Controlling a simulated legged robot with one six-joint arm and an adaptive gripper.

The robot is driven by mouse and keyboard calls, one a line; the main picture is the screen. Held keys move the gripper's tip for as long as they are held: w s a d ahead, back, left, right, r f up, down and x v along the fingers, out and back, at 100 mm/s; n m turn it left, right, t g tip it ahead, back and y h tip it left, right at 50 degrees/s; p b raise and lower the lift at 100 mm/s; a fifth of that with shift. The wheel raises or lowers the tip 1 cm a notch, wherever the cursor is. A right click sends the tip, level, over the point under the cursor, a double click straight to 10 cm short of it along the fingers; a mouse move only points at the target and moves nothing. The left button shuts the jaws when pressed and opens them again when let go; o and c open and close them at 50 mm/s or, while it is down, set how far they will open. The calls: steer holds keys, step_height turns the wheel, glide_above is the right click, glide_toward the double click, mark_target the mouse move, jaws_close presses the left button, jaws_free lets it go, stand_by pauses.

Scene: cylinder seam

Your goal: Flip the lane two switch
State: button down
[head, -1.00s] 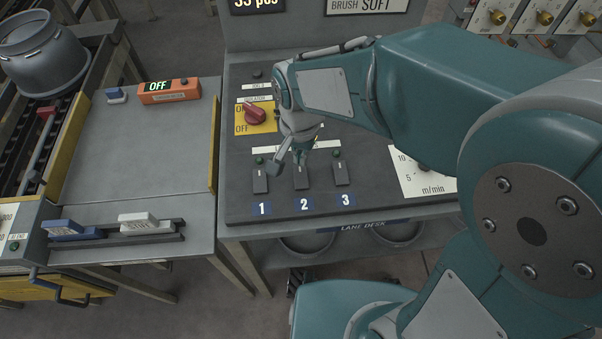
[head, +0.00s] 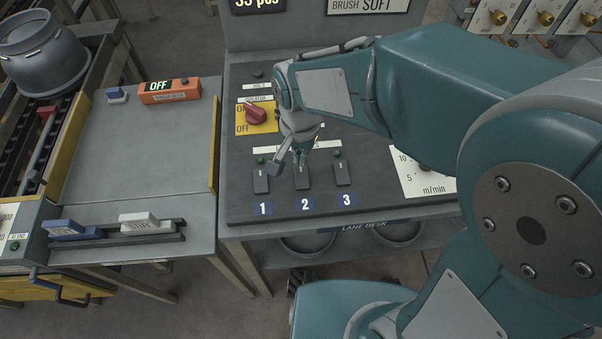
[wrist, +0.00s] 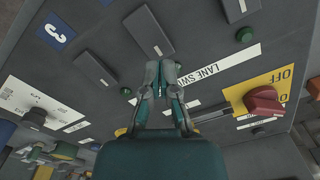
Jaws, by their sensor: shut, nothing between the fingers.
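The lane two switch (head: 302,181) is a dark rocker above the blue label 2 (head: 305,204), in the middle of a row of similar switches. In the wrist view it is the dark block (wrist: 148,32) just beyond my fingertips. My gripper (head: 300,160) is shut and empty, pointing down at the switch's far end. In the wrist view its closed fingertips (wrist: 162,72) are at the near end of that switch. I cannot tell whether they touch it. The fingers hide the lane two lamp and part of the switch's far end in the head view.
The lane one switch (head: 261,180) and lane three switch (head: 342,173) flank it closely, with green lamps behind. A red rotary knob (head: 256,113) on a yellow plate stands at the back left of the desk. A speed dial plate (head: 425,178) is to the right.

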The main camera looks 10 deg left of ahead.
mark_target(301, 168)
steer(key=shift+f, duration=1.35)
stand_by(0.7)
steer(key=shift+r, duration=3.5)
steer(key=shift+d+r, duration=0.25)
steer(key=shift+d, duration=0.1)
steer(key=s+d+r+n+t, duration=0.1)
steer(key=s+d+r, duration=0.3)
steer(key=d, duration=0.6)
steer(key=s+d+r+n+t, duration=0.2)
steer(key=s+d+r+t, duration=0.1)
steer(key=d, duration=0.6)
steer(key=shift+s+d+r+t, duration=0.4)
steer(key=shift+s+t, duration=0.25)
steer(key=shift+t, duration=0.15)
